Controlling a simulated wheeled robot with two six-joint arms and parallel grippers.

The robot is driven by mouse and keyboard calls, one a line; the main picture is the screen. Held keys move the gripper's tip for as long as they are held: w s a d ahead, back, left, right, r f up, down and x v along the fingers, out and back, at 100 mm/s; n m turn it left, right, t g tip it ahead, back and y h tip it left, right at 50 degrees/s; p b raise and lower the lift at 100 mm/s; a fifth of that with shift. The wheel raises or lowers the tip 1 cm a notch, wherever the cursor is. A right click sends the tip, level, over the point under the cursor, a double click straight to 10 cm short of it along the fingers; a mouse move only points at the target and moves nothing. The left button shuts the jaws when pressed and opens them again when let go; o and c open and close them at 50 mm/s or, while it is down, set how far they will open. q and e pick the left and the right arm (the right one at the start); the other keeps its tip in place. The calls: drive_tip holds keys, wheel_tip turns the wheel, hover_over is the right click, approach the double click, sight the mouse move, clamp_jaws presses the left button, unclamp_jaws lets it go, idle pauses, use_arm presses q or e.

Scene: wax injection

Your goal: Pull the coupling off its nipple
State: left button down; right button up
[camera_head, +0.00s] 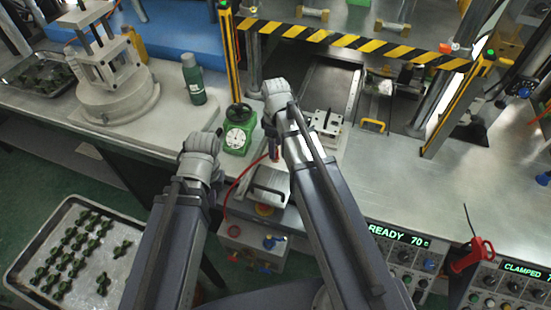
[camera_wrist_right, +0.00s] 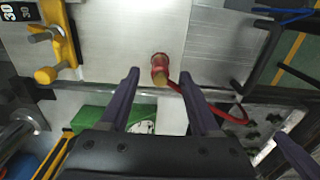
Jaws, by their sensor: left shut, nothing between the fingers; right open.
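The coupling (camera_wrist_right: 160,68) is a small red fitting with a brass-coloured end and a red hose (camera_wrist_right: 230,118) trailing to the right in the right wrist view. It sits by a bright metal plate, just beyond and between the fingertips of my right gripper (camera_wrist_right: 161,76), which is open with clear space on both sides. I cannot tell the nipple apart from the coupling. In the head view my right gripper (camera_head: 275,150) points down near the hose and my arm hides most of the coupling. My left gripper (camera_head: 217,186) is shut and empty, lower left, mostly hidden by its wrist.
A green gauge box (camera_head: 238,132) stands close left of my right wrist. A yellow-black striped frame (camera_head: 350,42) crosses behind. A green bottle (camera_head: 193,80) stands further left. A tray of dark parts (camera_head: 75,255) is at lower left. A red fitting (camera_head: 470,257) is at the right front edge.

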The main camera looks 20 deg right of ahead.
wheel_tip(320, 180, down, 4)
drive_tip(key=b, duration=0.3)
drive_tip(key=shift+f, duration=0.1)
use_arm(q)
wheel_tip(320, 180, down, 4)
drive_tip(key=shift+f, duration=0.1)
idle(0.4)
use_arm(e)
clamp_jaws()
idle(0.4)
idle(0.8)
drive_tip(key=shift+r, duration=0.2)
